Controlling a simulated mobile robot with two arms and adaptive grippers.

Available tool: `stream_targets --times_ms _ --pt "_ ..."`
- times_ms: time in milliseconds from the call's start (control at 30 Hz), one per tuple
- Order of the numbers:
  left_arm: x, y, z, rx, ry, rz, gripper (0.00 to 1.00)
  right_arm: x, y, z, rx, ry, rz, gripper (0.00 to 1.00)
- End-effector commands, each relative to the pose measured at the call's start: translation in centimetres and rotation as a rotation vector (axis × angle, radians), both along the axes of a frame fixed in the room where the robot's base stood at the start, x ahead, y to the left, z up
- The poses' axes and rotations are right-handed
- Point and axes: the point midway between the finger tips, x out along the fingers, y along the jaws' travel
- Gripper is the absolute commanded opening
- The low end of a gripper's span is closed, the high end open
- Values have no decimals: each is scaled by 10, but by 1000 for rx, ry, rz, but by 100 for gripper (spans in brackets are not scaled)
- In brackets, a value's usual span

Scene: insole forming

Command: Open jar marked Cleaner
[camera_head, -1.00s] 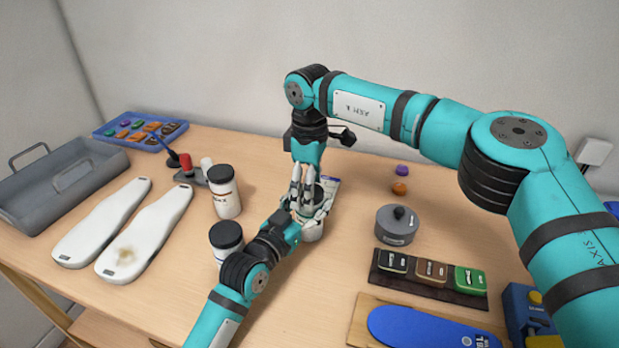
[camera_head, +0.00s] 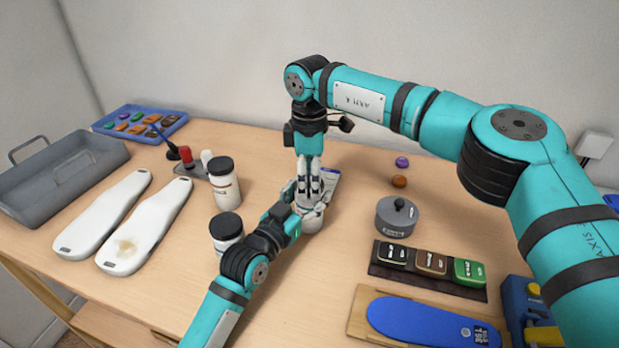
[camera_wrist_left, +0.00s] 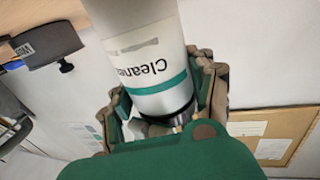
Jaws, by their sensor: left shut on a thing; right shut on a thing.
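The jar marked Cleaner (camera_wrist_left: 150,60) is white with a green band. It fills the middle of the left wrist view, its lettering upside down there. My right gripper (camera_head: 311,191) points straight down and is shut at the jar's top. Its fingers hide the lid, so I cannot tell whether it is loose.
Two black-lidded white jars (camera_head: 224,184) (camera_head: 226,228) stand left of the Cleaner jar, the nearer one close to my left wrist. A grey lidded pot (camera_head: 396,218) stands to the right. White insoles (camera_head: 143,228) and a grey tray (camera_head: 50,190) are at left.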

Motion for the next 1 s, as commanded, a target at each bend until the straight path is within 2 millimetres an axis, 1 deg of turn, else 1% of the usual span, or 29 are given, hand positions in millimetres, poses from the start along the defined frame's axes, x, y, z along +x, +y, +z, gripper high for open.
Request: stream_targets --times_ms 267,300,433,467,767,867,1000 --pt "0 0 0 0 0 -1 0 1 -1 0 0 -4 14 16" --pt "-1 0 0 0 0 -1 0 1 -1 0 0 -4 14 59" --pt "0 -1 0 0 0 -1 0 1 -1 0 1 -3 13 76" --pt "0 0 0 0 0 -1 0 1 -1 0 1 -3 14 78" --pt "0 0 0 -1 1 -1 0 1 0 2 1 -2 14 78" --pt "0 0 0 0 1 -1 0 1 0 9 2 -3 14 78" --pt "0 0 0 0 1 -1 0 1 0 28 2 -3 14 78"
